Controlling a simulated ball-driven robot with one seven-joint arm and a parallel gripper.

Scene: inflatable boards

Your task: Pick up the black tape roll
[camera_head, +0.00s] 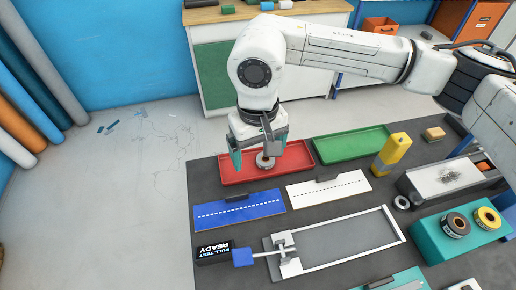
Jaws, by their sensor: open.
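A dark tape roll with a brownish centre (456,225) sits on the teal block (432,241) at the right; it looks like the black tape roll. A yellow tape roll (488,218) is beside it. My gripper (260,153) points down over the red tray (235,176), far to the left of the tape rolls. Its teal-tipped fingers are apart. A small grey round object (265,161) shows between and below the fingers; I cannot tell whether they touch it.
A green tray (350,145), a yellow bottle (393,150), and blue (240,209) and white (327,189) boards lie on the dark table. A metal frame fixture (340,240) fills the front middle. A grey ring (402,202) lies left of the teal block.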

